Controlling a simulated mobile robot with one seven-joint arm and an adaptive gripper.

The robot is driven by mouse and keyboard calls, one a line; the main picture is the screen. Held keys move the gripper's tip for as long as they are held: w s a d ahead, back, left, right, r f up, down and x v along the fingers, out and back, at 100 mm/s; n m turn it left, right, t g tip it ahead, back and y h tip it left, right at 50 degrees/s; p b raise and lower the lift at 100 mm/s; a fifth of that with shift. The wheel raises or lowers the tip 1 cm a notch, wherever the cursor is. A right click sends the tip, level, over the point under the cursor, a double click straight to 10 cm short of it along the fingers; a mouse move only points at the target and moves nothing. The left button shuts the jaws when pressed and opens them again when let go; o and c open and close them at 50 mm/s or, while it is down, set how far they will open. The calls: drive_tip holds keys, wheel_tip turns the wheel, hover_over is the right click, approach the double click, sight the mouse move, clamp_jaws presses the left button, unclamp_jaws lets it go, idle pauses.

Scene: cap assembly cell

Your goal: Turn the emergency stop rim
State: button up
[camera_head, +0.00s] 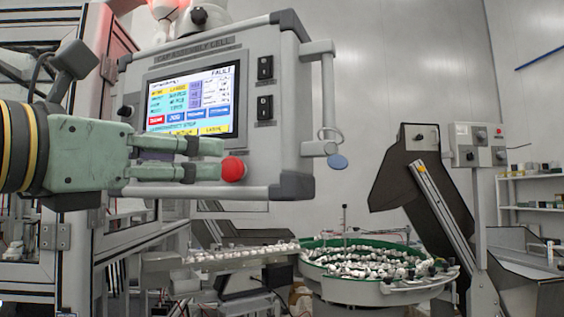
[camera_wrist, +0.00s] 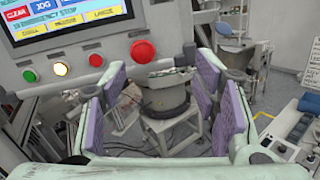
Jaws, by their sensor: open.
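The emergency stop (camera_head: 234,169) is a red mushroom button at the lower part of the control panel (camera_head: 290,90). In the wrist view the large red emergency stop button (camera_wrist: 143,51) sits at the right end of a row of buttons, above the gap between my fingers. My gripper (camera_head: 222,160) is open and empty, with its green fingers pointing right. In the head view its fingertips overlap the left edge of the red button; I cannot tell whether they touch it. In the wrist view the purple finger pads (camera_wrist: 160,100) stand apart, below the button.
The panel's screen (camera_head: 193,97) shows FAULT. A green-rimmed bowl feeder (camera_head: 400,292) stands below right.

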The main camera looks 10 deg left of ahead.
sight(229, 168)
drive_tip(key=w+p, duration=0.1)
drive_tip(key=w, duration=0.2)
drive_tip(key=w+y+p, duration=0.1)
drive_tip(key=w, duration=0.3)
drive_tip(key=w+n+y+p, duration=0.1)
drive_tip(key=w, duration=0.2)
drive_tip(key=shift+w+d, duration=0.25)
drive_tip(key=shift+w, duration=0.05)
drive_tip(key=shift+w+d+f+p, duration=0.15)
drive_tip(key=shift+w+p, duration=0.2)
drive_tip(key=shift+w, duration=0.3)
drive_tip(key=shift+c, duration=0.2)
drive_tip(key=c, duration=1.1)
